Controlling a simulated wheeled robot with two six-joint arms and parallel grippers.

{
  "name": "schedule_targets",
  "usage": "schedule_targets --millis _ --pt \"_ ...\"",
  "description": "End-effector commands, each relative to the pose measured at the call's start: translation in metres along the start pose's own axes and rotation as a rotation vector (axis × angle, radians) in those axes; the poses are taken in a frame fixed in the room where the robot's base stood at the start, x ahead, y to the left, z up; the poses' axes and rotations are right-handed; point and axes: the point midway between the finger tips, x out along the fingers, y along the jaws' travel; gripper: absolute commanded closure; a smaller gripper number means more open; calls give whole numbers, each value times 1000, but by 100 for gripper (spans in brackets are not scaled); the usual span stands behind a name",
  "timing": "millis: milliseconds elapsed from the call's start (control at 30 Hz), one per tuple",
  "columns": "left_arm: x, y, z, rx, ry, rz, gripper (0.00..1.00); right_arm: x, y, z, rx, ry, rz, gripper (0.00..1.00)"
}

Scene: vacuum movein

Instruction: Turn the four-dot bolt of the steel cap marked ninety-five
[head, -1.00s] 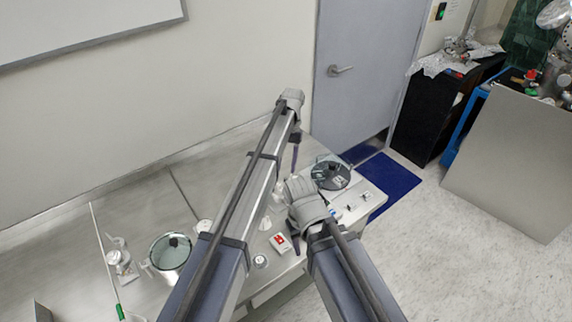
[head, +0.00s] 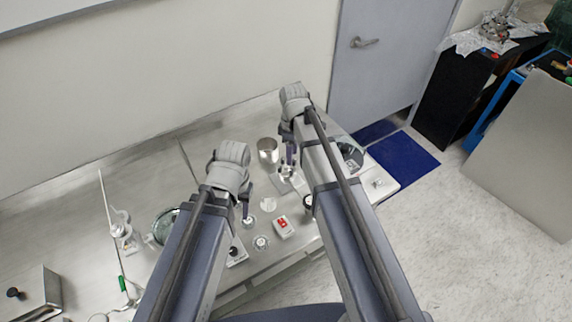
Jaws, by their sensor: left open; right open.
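Several small round metal caps or fittings stand near the bench's front edge. One (head: 260,243) is left of a red-and-white box, and another (head: 250,222) is just behind it. Their markings and dotted bolts are too small to read, so I cannot tell which is the steel cap marked ninety-five. My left gripper (head: 246,213) points down close to these fittings, open and apparently empty. My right gripper (head: 290,157) points down farther back, beside a steel cup (head: 268,151), open and apparently empty. My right arm partly covers a glass-topped round vessel (head: 349,155).
The red-and-white box (head: 283,227) sits near the front edge. Another round vessel (head: 163,226) is partly behind my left arm. A metal box (head: 40,293) and a green-handled tool (head: 123,284) lie at left. The bench's back left is clear.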

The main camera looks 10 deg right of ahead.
Motion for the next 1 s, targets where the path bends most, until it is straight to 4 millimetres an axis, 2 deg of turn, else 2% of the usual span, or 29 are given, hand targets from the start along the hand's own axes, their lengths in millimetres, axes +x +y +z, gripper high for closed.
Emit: schedule_targets --millis 267,800,1000 --pt "10 1 -2 1 -1 0 52 10 -1 0 1 0 0 52" --pt "73 7 -6 0 -2 0 52 73 -1 0 2 0 0 52" --pt "79 8 -6 0 -2 0 52 79 -1 0 2 0 0 52"
